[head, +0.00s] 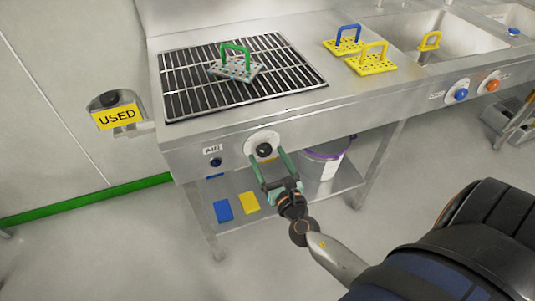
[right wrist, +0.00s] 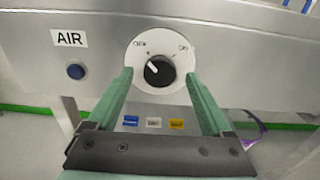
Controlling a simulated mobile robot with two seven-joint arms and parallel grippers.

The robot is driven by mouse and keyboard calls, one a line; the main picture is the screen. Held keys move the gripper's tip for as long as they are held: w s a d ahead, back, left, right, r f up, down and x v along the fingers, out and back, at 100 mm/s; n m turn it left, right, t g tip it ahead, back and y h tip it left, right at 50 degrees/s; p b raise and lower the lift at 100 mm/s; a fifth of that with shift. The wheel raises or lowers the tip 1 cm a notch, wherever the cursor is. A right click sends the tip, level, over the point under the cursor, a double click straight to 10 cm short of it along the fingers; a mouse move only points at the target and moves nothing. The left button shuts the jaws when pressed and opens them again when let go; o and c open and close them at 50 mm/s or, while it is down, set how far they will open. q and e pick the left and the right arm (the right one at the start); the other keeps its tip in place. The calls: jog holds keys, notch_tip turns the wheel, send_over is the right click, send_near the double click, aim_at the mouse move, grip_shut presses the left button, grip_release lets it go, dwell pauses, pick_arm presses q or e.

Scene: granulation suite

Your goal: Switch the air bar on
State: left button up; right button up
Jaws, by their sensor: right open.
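The round black knob (head: 264,150) sits on a white dial plate on the steel bench's front panel, right of the AIR label (head: 213,149). In the right wrist view the knob (right wrist: 159,71) has a white mark pointing up and left, towards the left word on the dial, which looks like OFF; the right word looks like ON. My right gripper (head: 268,156) is open, with its green fingers to either side of the knob and slightly below it in the picture. Whether they touch it I cannot tell. My left gripper is not in view.
A blue button (right wrist: 76,71) is below the AIR label. A black grate (head: 240,75) on the bench holds a green-handled perforated plate (head: 238,70). A USED holder (head: 117,116) is at left. Blue (head: 461,95) and orange (head: 492,86) knobs are at right.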

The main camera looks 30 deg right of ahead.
jog(key=shift+w+d, duration=0.15)
jog(key=shift+w, duration=0.35)
grip_shut()
dwell(0.4)
